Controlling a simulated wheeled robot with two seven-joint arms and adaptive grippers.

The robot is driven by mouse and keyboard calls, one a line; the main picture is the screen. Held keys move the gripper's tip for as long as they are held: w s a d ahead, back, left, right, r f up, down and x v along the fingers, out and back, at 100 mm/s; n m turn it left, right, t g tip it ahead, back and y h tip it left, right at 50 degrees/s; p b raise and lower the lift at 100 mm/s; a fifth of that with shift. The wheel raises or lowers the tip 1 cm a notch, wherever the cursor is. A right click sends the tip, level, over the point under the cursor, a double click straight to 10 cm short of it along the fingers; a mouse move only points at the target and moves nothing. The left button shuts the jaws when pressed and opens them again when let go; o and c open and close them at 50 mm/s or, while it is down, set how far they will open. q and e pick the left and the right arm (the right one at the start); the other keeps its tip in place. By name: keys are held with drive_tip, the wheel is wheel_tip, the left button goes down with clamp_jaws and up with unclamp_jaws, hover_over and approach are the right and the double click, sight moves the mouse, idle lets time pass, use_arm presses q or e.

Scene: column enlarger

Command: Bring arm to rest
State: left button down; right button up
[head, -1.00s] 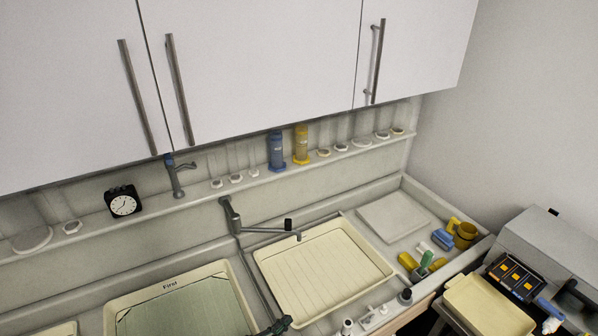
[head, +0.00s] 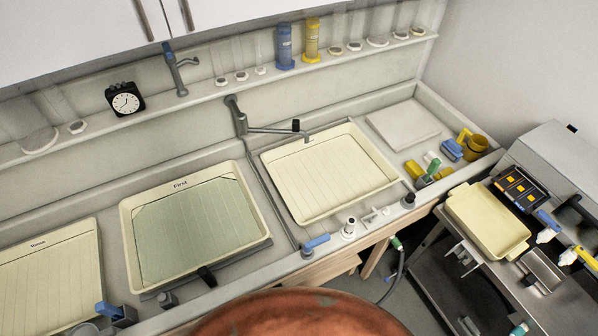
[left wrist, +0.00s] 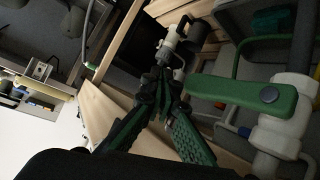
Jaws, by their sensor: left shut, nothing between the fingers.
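My left gripper (left wrist: 165,88) shows in the left wrist view, dark with green finger pads. Its fingers are shut with nothing visible held. The fingertips appear close to a white fitting (left wrist: 176,45) in the picture; I cannot tell whether they touch it. A green lever (left wrist: 240,95) on a white tap body (left wrist: 287,118) is to the right of the fingers, apart from them in the picture. Neither arm nor gripper shows in the head view. My right gripper is in no view.
In the head view a long sink holds a tray with a greenish sheet (head: 190,230) and an empty cream tray (head: 330,175). A blue-handled tap (head: 316,243) stands at the sink's front edge. A side cart with a cream tray (head: 482,222) is at right.

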use_arm(q)
drive_tip(key=s+a+f+n+g+y+b, duration=0.1)
drive_tip(key=s+a+f+y+b, duration=0.15)
drive_tip(key=a+f, duration=0.6)
drive_tip(key=s+a+f+n+g+y+b, duration=0.1)
drive_tip(key=s+a+f+y+b, duration=0.25)
drive_tip(key=f, duration=0.75)
drive_tip(key=s+a+f+n+g+y+b, duration=0.2)
drive_tip(key=s+f+g+b, duration=0.2)
drive_tip(key=s+f, duration=0.8)
drive_tip(key=shift+s+g, duration=0.8)
drive_tip(key=shift+s, duration=0.45)
